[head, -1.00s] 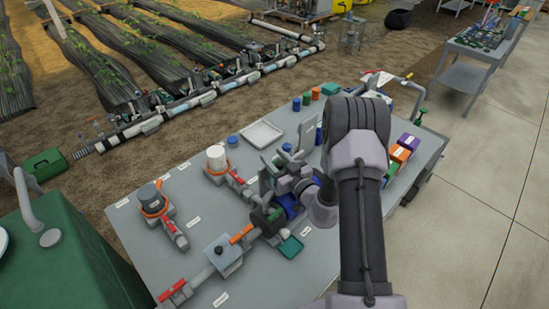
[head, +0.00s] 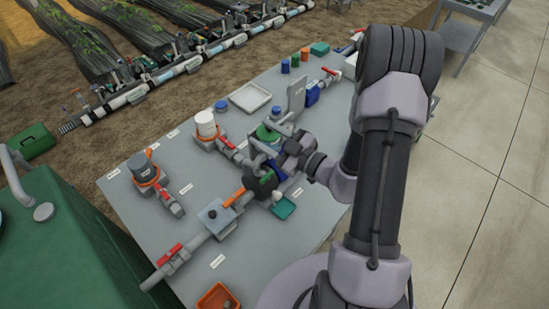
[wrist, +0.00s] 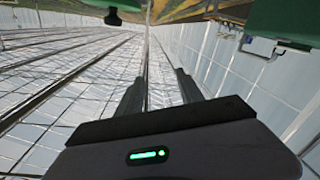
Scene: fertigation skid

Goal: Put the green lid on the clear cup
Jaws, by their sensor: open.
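My gripper (wrist: 158,80) is open, with two grey fingers apart and nothing between them in the wrist view. In the head view its wrist is low over the middle of the grey bench (head: 225,275). A round green thing (head: 267,133) shows beside the gripper's end; it may be the green lid, but I cannot be sure. I cannot make out the clear cup; my arm hides the right part of the bench. The wrist view shows mostly a pale roof, upside down, with green shapes at its top edge.
Pipework with an orange-handled valve (head: 235,197) and a red-handled valve (head: 169,254) runs along the bench's near left. A white tray (head: 250,97), a white-capped canister (head: 206,124), a teal tray (head: 283,208) and an orange bin (head: 218,298) stand around. A grey panel (head: 297,94) stands upright behind my wrist.

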